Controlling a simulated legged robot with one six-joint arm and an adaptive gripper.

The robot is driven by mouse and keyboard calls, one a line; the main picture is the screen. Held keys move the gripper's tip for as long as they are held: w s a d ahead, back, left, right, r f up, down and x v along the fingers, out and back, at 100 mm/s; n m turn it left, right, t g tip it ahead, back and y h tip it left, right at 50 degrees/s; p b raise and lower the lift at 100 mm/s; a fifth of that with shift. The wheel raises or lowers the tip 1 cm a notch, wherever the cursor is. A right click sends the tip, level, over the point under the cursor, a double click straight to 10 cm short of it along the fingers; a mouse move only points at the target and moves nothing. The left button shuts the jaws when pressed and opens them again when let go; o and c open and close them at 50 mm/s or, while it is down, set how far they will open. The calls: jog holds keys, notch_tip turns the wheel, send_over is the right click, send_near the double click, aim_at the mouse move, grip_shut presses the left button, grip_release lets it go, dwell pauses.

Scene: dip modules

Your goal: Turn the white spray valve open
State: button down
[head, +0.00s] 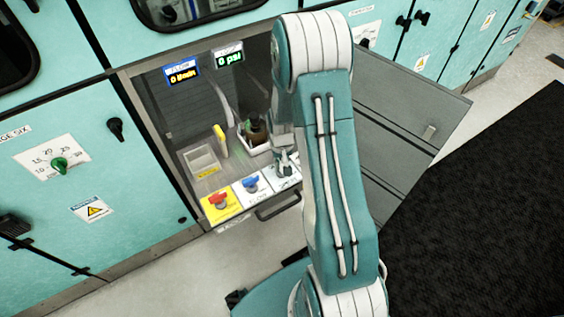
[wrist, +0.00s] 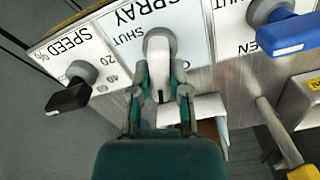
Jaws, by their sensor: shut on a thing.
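The white spray valve (wrist: 158,62) is in the middle of the wrist view, on a white plate marked SPRAY. Its handle points down the picture toward my gripper (wrist: 160,94). The two fingers lie on either side of the handle and are shut on it. The word SHUT shows left of the handle; the right part of the plate is partly covered by a finger. In the head view my gripper (head: 286,163) is at the right end of the valve row, and I cannot make out the white valve there.
A black speed lever (wrist: 70,97) and a blue valve handle (wrist: 298,36) flank the white valve. A red valve (head: 217,199) sits on a yellow plate. A bottle (head: 256,130) stands behind the row. The open cabinet door (head: 400,120) is on the right.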

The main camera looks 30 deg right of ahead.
aim_at(281, 162)
jog(key=shift+s+a+n, duration=0.1)
jog(key=shift+s+n, duration=0.05)
jog(key=shift+n, duration=1.55)
jog(key=c, duration=0.6)
grip_release()
jog(key=shift+r, duration=0.1)
jog(key=shift+r, duration=0.3)
notch_tip(281, 162, up, 11)
